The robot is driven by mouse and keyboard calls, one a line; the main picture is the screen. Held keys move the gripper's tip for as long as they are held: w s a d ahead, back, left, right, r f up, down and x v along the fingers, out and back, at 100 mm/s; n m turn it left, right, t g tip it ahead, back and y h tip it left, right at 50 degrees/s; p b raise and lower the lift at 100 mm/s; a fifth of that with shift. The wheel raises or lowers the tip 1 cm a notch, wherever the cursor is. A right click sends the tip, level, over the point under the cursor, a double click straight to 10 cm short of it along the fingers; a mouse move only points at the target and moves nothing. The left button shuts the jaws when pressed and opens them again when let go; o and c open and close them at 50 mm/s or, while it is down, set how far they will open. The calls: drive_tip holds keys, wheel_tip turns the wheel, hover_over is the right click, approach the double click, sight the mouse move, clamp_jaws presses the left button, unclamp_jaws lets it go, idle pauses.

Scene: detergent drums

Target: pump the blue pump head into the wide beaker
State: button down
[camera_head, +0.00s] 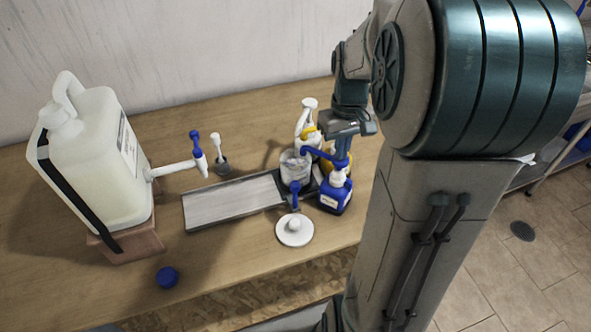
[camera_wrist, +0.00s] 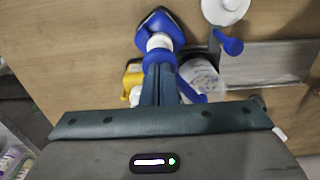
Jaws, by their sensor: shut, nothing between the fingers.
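A blue bottle (camera_head: 335,196) with a white collar and a blue pump head (camera_head: 341,161) stands at the right of the table. Its blue spout reaches left over the wide clear beaker (camera_head: 294,170). My gripper (camera_head: 342,150) is shut and empty, pointing down at the top of the pump head; whether it touches is unclear. In the wrist view, the blue bottle (camera_wrist: 160,22) is beyond my gripper (camera_wrist: 161,78), whose fingers cover part of the pump head. The spout (camera_wrist: 190,92) lies over the beaker (camera_wrist: 201,82) there.
A white pump bottle (camera_head: 304,120) and a yellow item (camera_head: 326,170) stand close behind. A grey tray (camera_head: 235,200) lies left of the beaker, near a white disc (camera_head: 294,230). A big jug (camera_head: 95,160) with a blue-handled tap (camera_head: 197,145) and a blue cap (camera_head: 167,277) are at left.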

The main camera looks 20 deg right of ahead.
drive_tip(key=shift+r+p, duration=1.65)
drive_tip(key=shift+r, duration=0.85)
drive_tip(key=shift+f, duration=0.15)
drive_tip(key=shift+f+b, duration=2.35)
drive_tip(key=shift+f, duration=0.6)
drive_tip(key=shift+r+p, duration=2.35)
drive_tip(key=shift+r, duration=0.7)
drive_tip(key=shift+f, duration=0.15)
drive_tip(key=shift+f+b, duration=2.1)
drive_tip(key=shift+f, duration=0.6)
drive_tip(key=shift+r+p, duration=2.2)
drive_tip(key=shift+r, duration=0.65)
